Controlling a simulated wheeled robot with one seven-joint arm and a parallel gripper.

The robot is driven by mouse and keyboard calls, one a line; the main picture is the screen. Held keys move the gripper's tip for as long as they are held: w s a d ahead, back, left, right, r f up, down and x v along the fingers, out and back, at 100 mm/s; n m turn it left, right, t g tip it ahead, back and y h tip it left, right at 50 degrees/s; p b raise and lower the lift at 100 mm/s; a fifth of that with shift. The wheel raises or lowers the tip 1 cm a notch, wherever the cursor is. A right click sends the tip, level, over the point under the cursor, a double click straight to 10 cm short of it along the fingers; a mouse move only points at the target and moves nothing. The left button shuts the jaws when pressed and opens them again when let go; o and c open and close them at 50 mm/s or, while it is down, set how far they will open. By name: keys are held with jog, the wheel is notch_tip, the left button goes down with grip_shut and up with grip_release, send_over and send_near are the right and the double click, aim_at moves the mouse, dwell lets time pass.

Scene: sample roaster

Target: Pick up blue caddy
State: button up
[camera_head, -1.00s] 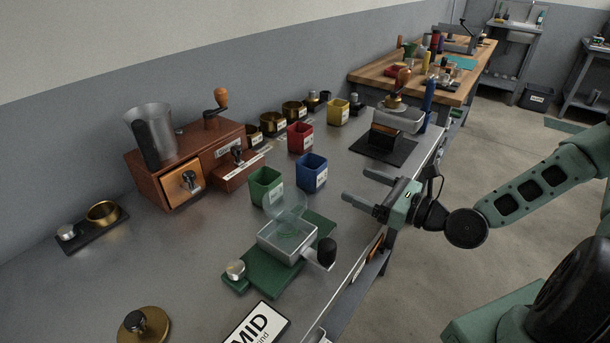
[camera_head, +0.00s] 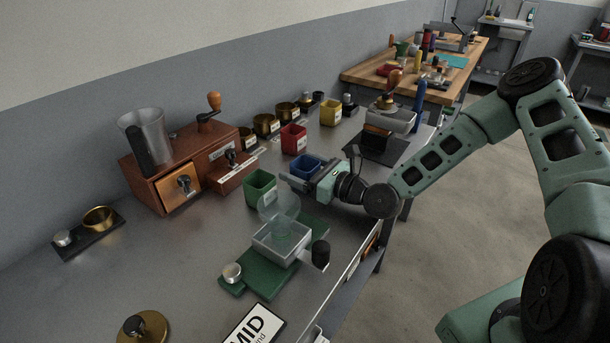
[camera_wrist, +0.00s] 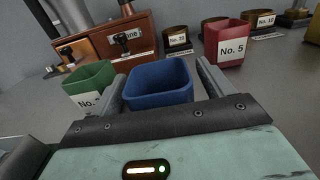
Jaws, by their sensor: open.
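The blue caddy (camera_head: 304,166) stands upright on the grey bench, partly hidden behind my gripper in the head view. My gripper (camera_head: 302,176) is open and reaches in from the right at the caddy. In the wrist view the blue caddy (camera_wrist: 160,84) shows between the two open fingers (camera_wrist: 160,90), one on its left and one on its right. I cannot tell whether the fingers touch it. Its lower front is hidden by the gripper body.
A green caddy (camera_head: 258,187) stands close at left, also in the wrist view (camera_wrist: 90,84). A red caddy (camera_head: 293,139) labelled No. 5 and a yellow caddy (camera_head: 330,112) stand behind. A clear container on a green base (camera_head: 262,270) is in front. A wooden drawer box (camera_head: 170,165) is left.

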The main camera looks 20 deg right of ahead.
jog(key=shift+w+a, duration=0.3)
jog(key=shift+w, duration=0.15)
jog(key=c, duration=1.2)
jog(key=shift+o, duration=0.2)
jog(key=shift+r, duration=0.15)
